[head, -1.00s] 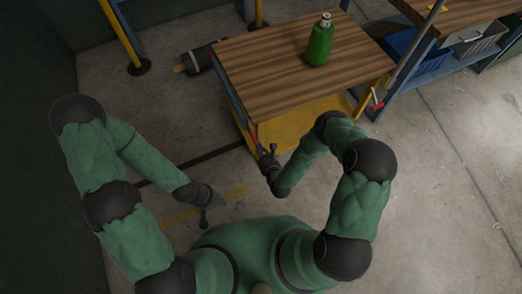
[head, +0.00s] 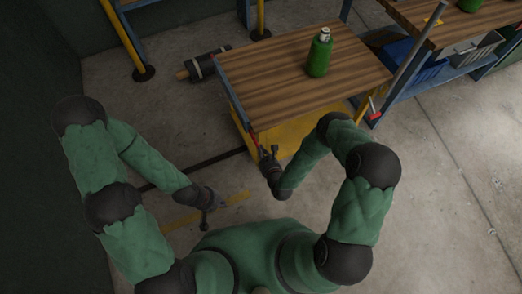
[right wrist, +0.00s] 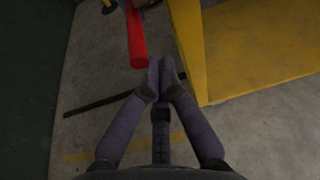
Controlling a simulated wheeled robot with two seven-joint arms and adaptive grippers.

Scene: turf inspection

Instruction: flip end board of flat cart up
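A wood-topped stand (head: 280,75) with a blue edge is ahead of me in the head view. A yellow panel (head: 294,134) shows low beneath it; it also shows in the right wrist view (right wrist: 260,45). I cannot tell which part is the end board. A red bar (right wrist: 136,38) hangs just beyond my right fingertips, left of a yellow upright. My right gripper (head: 268,156) is at the stand's near left corner. In the right wrist view its fingertips (right wrist: 160,72) are together with nothing visible between them. My left gripper (head: 212,202) is low over the floor, clear of the stand; its fingers are too small to judge.
A green bottle (head: 319,54) stands on the wooden top. A dark cylinder (head: 207,64) lies on the floor behind left. A grey pole (head: 412,58) rises at the right, near a workbench (head: 455,18). Open concrete floor (head: 450,190) lies to the right.

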